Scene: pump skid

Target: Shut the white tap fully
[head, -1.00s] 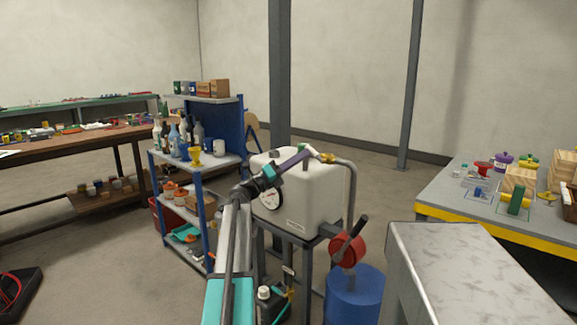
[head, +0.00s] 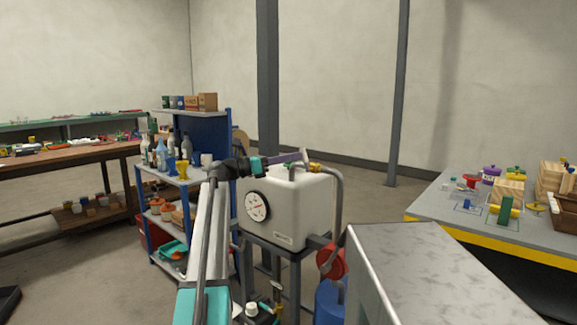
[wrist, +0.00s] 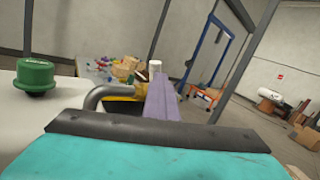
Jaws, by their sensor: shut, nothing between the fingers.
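A small white upright piece (wrist: 154,67), which looks like the tap's handle, shows just beyond my fingertips in the wrist view. It stands close to a yellow fitting (wrist: 122,91) on a grey bent pipe at the white tank. The fitting also shows in the head view (head: 315,167), at the tank's top right. My gripper (head: 302,156), with purple fingers, is shut and empty. Its fingers reach across the tank's top with their tips beside the fitting; the wrist view shows them too (wrist: 160,84). I cannot tell whether they touch the white piece. The tap's lower part is hidden.
The white tank (head: 290,213) has a round gauge (head: 257,206) in front and a green cap (wrist: 34,76) on top. A red wheel (head: 331,261) is below its right side. A grey cabinet (head: 425,265) stands close on the right. A blue shelf (head: 207,135) stands left.

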